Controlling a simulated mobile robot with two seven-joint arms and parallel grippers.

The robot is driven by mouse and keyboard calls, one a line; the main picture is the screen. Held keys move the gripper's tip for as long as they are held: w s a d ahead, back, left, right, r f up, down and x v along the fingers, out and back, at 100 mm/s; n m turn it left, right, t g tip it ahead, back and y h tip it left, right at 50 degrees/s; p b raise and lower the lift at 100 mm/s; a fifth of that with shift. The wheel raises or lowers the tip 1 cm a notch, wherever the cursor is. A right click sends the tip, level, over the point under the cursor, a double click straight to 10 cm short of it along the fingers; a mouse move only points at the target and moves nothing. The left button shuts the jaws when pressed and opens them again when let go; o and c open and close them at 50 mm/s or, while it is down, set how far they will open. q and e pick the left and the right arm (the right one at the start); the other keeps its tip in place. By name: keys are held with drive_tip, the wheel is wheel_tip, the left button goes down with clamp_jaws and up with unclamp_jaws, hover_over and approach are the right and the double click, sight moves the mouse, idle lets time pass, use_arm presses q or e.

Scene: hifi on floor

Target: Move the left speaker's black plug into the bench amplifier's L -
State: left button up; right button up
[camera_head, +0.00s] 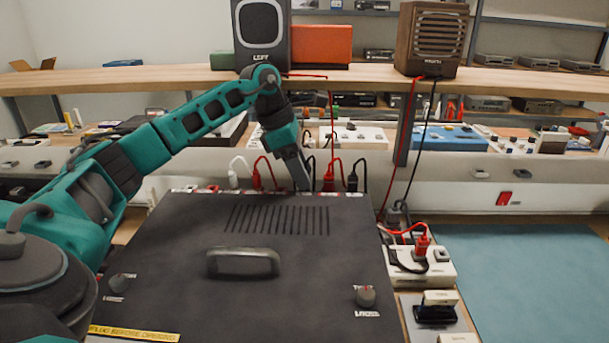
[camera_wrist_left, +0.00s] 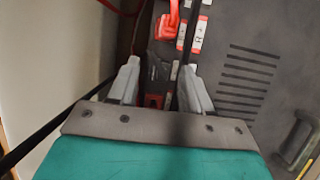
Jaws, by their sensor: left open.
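The bench amplifier (camera_head: 180,240) is the large dark box with a handle and vent slots. Its rear edge carries small red and white terminal labels. The left speaker (camera_head: 262,35), marked LEFT, stands on the shelf. My left gripper (camera_head: 303,185) points down at that rear edge, between red plugs, with a black cable beside it. In the left wrist view the open gripper (camera_wrist_left: 160,72) has its fingers apart around a dark shape, possibly the black plug (camera_wrist_left: 158,68), and a red terminal (camera_wrist_left: 153,100). I cannot tell whether the fingers touch the plug. My right gripper is not in view.
A white plug (camera_head: 233,179), a red plug (camera_head: 328,181) and another black plug (camera_head: 352,181) stand along the rear edge. The wooden speaker (camera_head: 432,40) is on the shelf (camera_head: 150,78). A white power strip (camera_head: 420,265) stands right of the amplifier. The blue mat (camera_head: 530,270) is clear.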

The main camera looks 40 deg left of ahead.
use_arm(q)
drive_tip(key=w+d+p+v, duration=0.1)
drive_tip(key=p+v, duration=0.6)
drive_tip(key=v, duration=0.9)
drive_tip(key=shift+d+r, duration=0.15)
drive_tip(key=shift+r, duration=0.15)
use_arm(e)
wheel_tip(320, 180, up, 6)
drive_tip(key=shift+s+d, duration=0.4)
